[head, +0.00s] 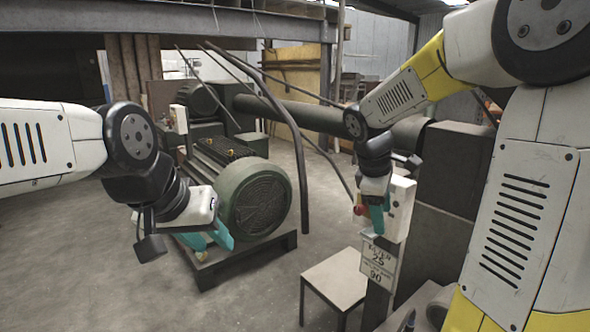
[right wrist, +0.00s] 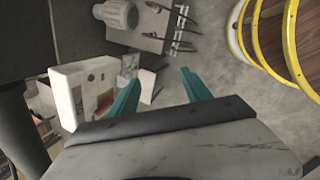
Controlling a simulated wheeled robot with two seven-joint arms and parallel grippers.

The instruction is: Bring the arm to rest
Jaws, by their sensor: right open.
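My right arm comes in from the right in the head view, bent at the elbow, with its forearm hanging down. My right gripper (head: 375,218) points down, close to a white control box (head: 400,208) on a post. In the right wrist view its teal fingers (right wrist: 162,88) are apart with nothing between them. My left gripper (head: 207,240) is at the left of the head view, in front of the green motor (head: 258,203). Its teal fingers look spread, and I see nothing held between them. I cannot tell whether it touches the motor's base.
The white box carries a red button (head: 360,209); it also shows in the right wrist view (right wrist: 72,84). A small table (head: 335,280) stands below, beside a sign (head: 380,263). Dark blocks (head: 448,185) stand at right. Yellow rings (right wrist: 262,40) show in the wrist view. Concrete floor lies open at front left.

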